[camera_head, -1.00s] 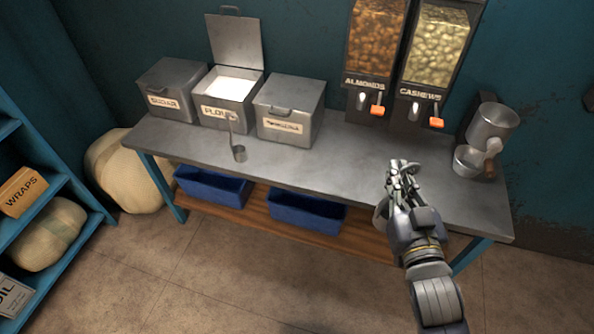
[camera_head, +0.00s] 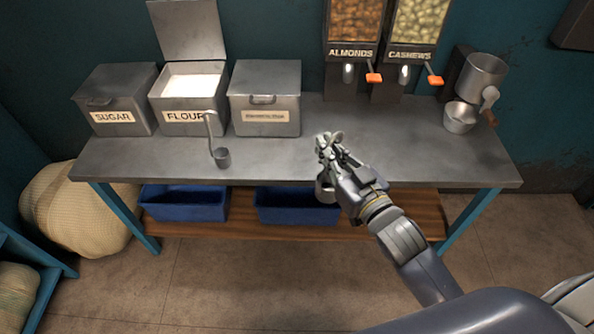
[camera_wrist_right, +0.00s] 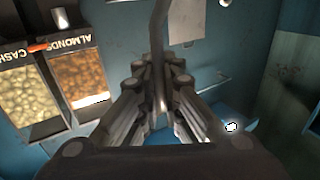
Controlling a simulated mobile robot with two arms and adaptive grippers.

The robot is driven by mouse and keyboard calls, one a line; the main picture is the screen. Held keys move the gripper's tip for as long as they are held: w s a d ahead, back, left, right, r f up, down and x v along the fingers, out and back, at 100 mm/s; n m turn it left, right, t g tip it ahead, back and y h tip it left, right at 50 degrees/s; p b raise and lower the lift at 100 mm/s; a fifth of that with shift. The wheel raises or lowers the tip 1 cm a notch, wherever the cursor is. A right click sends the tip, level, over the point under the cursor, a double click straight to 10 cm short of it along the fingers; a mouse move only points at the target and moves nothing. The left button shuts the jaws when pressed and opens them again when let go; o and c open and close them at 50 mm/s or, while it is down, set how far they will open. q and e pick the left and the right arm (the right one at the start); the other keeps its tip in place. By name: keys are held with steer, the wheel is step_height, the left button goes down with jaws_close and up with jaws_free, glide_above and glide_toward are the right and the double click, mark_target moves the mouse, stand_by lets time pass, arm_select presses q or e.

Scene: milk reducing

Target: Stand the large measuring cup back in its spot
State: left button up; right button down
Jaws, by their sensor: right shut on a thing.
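My right gripper (camera_head: 328,150) is shut on the handle of a measuring cup, which I take to be the large one. Its metal bowl (camera_head: 325,191) hangs below the fingers, in front of the counter's front edge and partly hidden by the gripper. In the right wrist view the thin grey handle (camera_wrist_right: 157,45) rises between the closed fingers (camera_wrist_right: 158,80). A smaller-looking measuring cup (camera_head: 221,158) with a long hooked handle stands on the metal counter (camera_head: 280,165) in front of the flour bin. My left gripper is not in view.
The flour bin (camera_head: 190,120) is open, between the closed sugar bin (camera_head: 115,97) and another closed bin (camera_head: 265,98). Almond (camera_head: 352,48) and cashew (camera_head: 412,48) dispensers stand at the back. A metal grinder-like device (camera_head: 475,92) is at right. Blue bins (camera_head: 185,205) sit below.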

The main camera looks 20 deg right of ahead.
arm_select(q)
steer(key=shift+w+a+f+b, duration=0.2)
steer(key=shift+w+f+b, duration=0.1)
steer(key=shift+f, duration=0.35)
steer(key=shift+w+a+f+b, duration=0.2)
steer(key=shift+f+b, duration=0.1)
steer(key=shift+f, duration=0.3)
arm_select(e)
steer(key=w+f, duration=0.4)
steer(key=w, duration=0.5)
steer(key=w+f, duration=0.4)
steer(key=w, duration=0.5)
steer(key=shift+a+f+n+y, duration=0.25)
steer(key=shift+n+y, duration=0.05)
steer(key=shift+w, duration=0.1)
steer(key=shift+f, duration=0.2)
steer(key=c, duration=1.8)
jaws_free()
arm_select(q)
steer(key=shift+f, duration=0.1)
arm_select(e)
steer(key=shift+o, duration=0.2)
